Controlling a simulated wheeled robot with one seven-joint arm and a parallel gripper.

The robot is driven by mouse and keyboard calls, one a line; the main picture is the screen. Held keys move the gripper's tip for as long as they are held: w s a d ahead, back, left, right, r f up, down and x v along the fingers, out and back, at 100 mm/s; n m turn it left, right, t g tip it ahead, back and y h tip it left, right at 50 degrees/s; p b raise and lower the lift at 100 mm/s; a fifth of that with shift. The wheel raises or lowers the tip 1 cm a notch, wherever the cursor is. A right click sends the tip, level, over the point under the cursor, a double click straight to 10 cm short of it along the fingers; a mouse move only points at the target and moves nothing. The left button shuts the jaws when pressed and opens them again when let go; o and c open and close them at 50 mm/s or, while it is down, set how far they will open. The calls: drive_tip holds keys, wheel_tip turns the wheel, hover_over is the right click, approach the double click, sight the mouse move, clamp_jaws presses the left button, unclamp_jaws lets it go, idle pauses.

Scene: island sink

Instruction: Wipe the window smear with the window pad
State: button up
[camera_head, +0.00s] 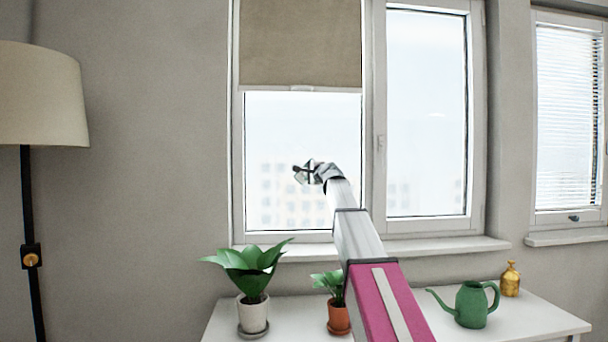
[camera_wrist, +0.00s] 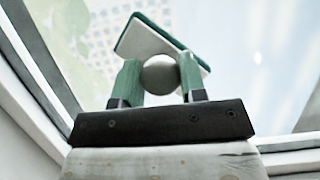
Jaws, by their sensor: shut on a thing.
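My gripper (camera_wrist: 160,80) is shut on the round grey knob of the window pad (camera_wrist: 150,42), a pale block with a dark green edge. The pad sits tilted beyond the fingertips. In the head view my gripper (camera_head: 305,173) is in front of the left window pane (camera_head: 290,130), low and right of its middle. The pad is too small there to make out well. I cannot tell whether it touches the glass. I cannot clearly pick out the smear; a speckled, faintly yellowish patch shows through the glass at upper left in the wrist view.
A roller blind (camera_head: 300,42) covers the top of the left pane. Below stand a white table (camera_head: 540,318), two potted plants (camera_head: 252,312) (camera_head: 338,318), a green watering can (camera_head: 471,304) and an amber bottle (camera_head: 510,280). A floor lamp (camera_head: 40,95) is at far left.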

drive_tip(key=shift+w+d, duration=0.15)
drive_tip(key=shift+d, duration=2.25)
drive_tip(key=s, duration=0.6)
drive_tip(key=shift+s, duration=0.15)
drive_tip(key=shift+s, duration=1.4)
